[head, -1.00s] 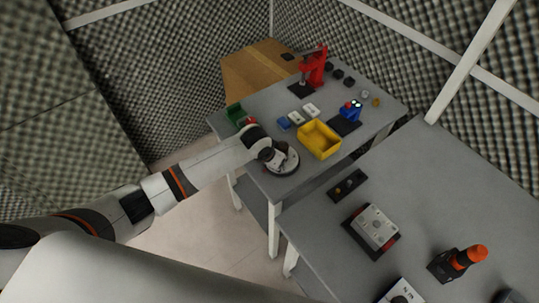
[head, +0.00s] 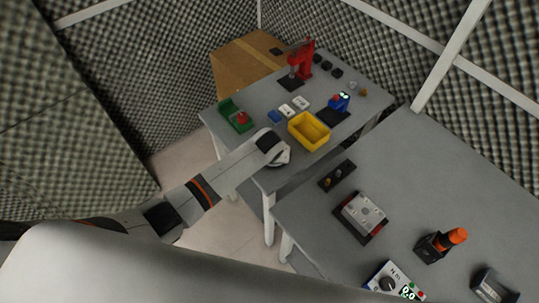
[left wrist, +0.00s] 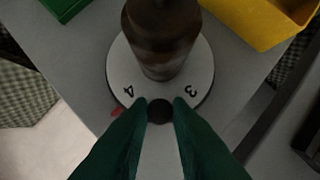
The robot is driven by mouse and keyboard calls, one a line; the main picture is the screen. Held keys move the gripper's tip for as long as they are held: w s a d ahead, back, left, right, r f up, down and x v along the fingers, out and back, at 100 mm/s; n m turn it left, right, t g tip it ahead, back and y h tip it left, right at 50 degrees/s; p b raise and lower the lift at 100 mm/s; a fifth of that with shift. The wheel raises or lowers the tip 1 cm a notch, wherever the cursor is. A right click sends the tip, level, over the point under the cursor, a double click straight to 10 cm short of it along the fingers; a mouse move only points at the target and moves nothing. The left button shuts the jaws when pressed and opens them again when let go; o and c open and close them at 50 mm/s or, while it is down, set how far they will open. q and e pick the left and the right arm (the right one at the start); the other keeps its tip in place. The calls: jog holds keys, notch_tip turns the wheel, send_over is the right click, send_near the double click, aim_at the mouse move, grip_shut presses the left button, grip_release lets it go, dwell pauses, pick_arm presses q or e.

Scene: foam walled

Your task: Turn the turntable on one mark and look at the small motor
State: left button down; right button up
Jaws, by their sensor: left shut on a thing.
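The turntable (left wrist: 201,75) is a pale round disc near the front corner of the far grey table. The digits 4 and 3 show on its near rim in the left wrist view, upside down or tilted. A dark brown rounded cylinder, probably the small motor (left wrist: 160,40), stands on the disc; its top is cut off by the frame. My left gripper (left wrist: 159,110) has dark green fingers shut on a small black knob (left wrist: 159,112) at the disc's near edge. A red mark (left wrist: 117,112) shows beside the rim. In the head view my left arm hides most of the turntable.
A yellow bin (head: 309,132) stands close to the turntable, and a green bin (head: 236,116) stands to its left. A red press (head: 301,60) is at the back. The nearer grey table (head: 430,180) holds several devices, including a meter (head: 392,279).

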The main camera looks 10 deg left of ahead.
pick_arm(q)
jog(key=shift+w+d, duration=0.1)
jog(key=shift+d, duration=0.05)
dwell(0.5)
jog(key=c, duration=1.3)
grip_release()
jog(key=shift+c, duration=0.2)
jog(key=b+v, duration=0.1)
jog(key=v, duration=1.1)
jog(key=shift+d, duration=0.15)
